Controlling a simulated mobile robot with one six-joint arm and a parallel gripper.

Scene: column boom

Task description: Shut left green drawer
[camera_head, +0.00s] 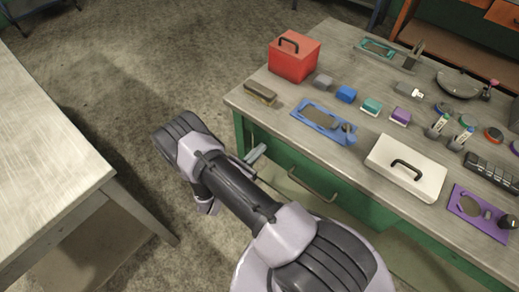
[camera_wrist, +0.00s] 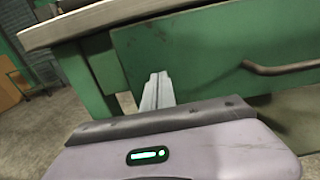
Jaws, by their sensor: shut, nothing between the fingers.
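The green drawer (camera_head: 300,168) is under the near edge of the workbench. It has a bar handle (camera_head: 312,187). In the wrist view the drawer front (camera_wrist: 215,50) fills the upper right, with its handle (camera_wrist: 285,68) at the right. I cannot tell how far the drawer stands out, if at all. My gripper (camera_head: 256,153) is shut and empty, near the left end of the drawer front and left of the handle. In the wrist view its fingertips (camera_wrist: 157,80) overlap the lower left of the front; contact is unclear.
The workbench top (camera_head: 255,108) holds a red box (camera_head: 294,57), a blue tray (camera_head: 324,122), a white lidded box (camera_head: 405,167) and several small blocks. A second table (camera_head: 45,150) stands at the left. Open floor (camera_head: 150,70) lies between them.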

